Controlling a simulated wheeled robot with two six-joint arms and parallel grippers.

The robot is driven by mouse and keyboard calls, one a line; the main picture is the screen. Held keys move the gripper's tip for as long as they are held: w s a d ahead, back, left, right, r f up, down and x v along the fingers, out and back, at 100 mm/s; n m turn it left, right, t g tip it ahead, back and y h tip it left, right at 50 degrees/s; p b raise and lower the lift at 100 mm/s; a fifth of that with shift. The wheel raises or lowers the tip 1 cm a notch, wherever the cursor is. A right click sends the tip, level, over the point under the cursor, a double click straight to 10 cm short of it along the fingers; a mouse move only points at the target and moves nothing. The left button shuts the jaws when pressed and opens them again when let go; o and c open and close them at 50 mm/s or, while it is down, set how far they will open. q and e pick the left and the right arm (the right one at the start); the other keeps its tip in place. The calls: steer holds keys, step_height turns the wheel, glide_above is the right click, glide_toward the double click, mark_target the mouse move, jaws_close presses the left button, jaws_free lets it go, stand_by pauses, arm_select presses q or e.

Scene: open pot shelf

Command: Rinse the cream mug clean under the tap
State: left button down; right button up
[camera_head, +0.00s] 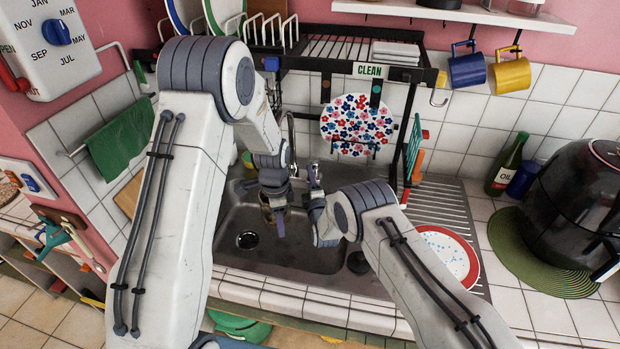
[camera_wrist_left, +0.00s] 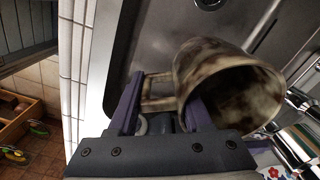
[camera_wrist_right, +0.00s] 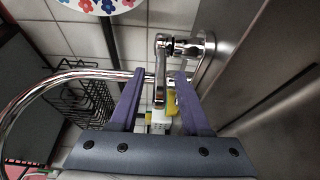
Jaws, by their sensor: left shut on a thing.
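The cream mug (camera_wrist_left: 225,85) is stained with dark brown patches. My left gripper (camera_head: 279,222) is shut on its handle (camera_wrist_left: 157,92) and holds it tilted over the sink (camera_head: 230,215). In the head view the mug (camera_head: 266,212) is mostly hidden by the gripper. The chrome tap has a curved spout (camera_wrist_right: 60,84) and a lever (camera_wrist_right: 160,72). My right gripper (camera_head: 314,188) is open near the tap, and its fingers (camera_wrist_right: 160,98) stand either side of the lever in the right wrist view. Contact with the lever cannot be told. No running water is visible.
A dish rack (camera_head: 350,47) with a flowered plate (camera_head: 356,125) is above the sink. A red-rimmed plate (camera_head: 448,255) lies on the drainer at right. Blue and yellow mugs (camera_head: 510,73) hang under the shelf. An oil bottle (camera_head: 506,165) stands right.

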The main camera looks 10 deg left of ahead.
jaws_close()
stand_by(1.3)
